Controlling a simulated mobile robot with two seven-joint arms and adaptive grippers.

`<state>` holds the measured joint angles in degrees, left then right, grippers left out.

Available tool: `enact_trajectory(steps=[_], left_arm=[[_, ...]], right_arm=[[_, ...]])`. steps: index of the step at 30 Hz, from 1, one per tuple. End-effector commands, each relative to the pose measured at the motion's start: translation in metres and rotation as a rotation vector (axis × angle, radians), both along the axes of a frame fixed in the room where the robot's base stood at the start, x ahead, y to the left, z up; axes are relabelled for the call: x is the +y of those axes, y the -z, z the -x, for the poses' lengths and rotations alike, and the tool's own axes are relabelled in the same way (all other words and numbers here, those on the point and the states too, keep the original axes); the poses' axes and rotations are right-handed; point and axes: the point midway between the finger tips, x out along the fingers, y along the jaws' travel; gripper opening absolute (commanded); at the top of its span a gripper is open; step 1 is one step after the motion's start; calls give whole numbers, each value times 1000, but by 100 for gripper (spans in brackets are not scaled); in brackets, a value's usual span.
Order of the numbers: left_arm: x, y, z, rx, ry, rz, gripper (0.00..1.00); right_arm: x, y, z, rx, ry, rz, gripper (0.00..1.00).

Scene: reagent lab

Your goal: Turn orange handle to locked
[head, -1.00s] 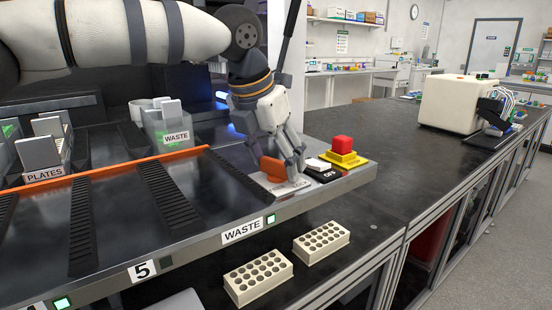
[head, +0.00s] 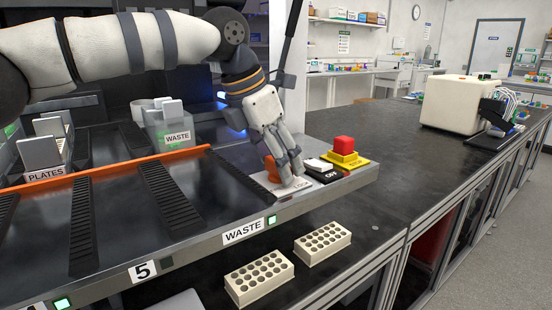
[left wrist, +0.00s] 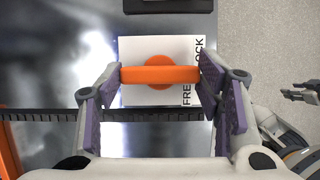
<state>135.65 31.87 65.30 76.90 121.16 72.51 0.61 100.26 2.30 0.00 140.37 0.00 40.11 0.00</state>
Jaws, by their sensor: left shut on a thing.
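The orange handle (left wrist: 160,75) lies crosswise between the two fingers of my left gripper (left wrist: 161,82), which is shut on it, one finger at each end. It sits on a white plate (left wrist: 129,46) with the words FREE and LOCK along its right side in the left wrist view; the handle's right end points at the area between these words. In the head view, my left gripper (head: 287,176) points down over the plate (head: 312,179) and partly hides the handle (head: 271,168). Part of my right gripper (left wrist: 300,92) shows at the wrist view's right edge, too small to judge.
An OFF switch (head: 322,168) and a red button on a yellow base (head: 344,146) stand just right of the plate. An orange rail (head: 125,167) and WASTE bin (head: 167,124) are to the left. Two tube racks (head: 258,278) (head: 322,243) stand on the lower bench.

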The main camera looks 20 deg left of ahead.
Motion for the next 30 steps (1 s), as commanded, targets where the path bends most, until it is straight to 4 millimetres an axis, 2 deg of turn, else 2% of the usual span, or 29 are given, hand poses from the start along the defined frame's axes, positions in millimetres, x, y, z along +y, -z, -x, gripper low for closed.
enact_trajectory(steps=[4,5,7,18,20,27,30], left_arm=[[0,0,0,0,4,-2,32],[0,0,0,0,4,-2,64],[0,0,0,0,4,-2,80],[1,-5,1,-2,1,0,80],[3,-15,4,-4,0,2,80],[19,-75,23,-6,0,1,80],[24,-94,30,-2,1,0,80]], right_arm=[[0,0,0,0,0,0,40],[0,0,0,0,0,0,40],[0,0,0,0,0,0,40],[0,0,0,0,0,0,40],[0,0,0,0,0,0,40],[0,0,0,-1,0,0,40],[0,0,0,0,0,0,40]])
